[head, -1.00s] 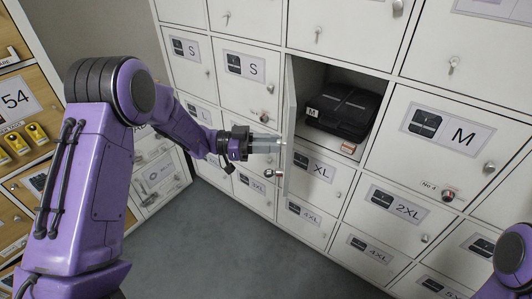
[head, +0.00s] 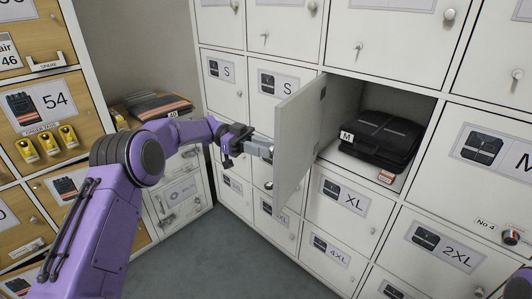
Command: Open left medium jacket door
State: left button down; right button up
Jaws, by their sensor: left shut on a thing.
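The left medium jacket door (head: 301,135) stands swung well out from its locker, hinged on its left side. Inside the open compartment lies a folded black jacket (head: 381,142) with a small "M" tag (head: 347,137) and an orange-edged label at its front. My left gripper (head: 262,151) is at the free side of the door, shut on the door's handle, which is mostly hidden by the fingers and the door. My right gripper is out of view.
Shut white lockers surround the opening, including an XL door (head: 347,205) below and another M door (head: 491,155) to the right. A wooden cabinet (head: 42,118) stands at the left, with a folded garment (head: 160,106) beyond it. Grey floor (head: 215,257) is clear.

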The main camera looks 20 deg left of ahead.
pick_arm(q)
jog(key=c, duration=1)
grip_release()
jog(key=shift+s, duration=0.1)
jog(key=shift+o, duration=0.2)
jog(key=shift+r, duration=0.1)
jog(key=s+d+r+b, duration=0.1)
jog(key=s+d+r, duration=0.4)
jog(key=s+r, duration=0.8)
jog(key=shift+d+b, duration=0.15)
jog(key=shift+b, duration=0.25)
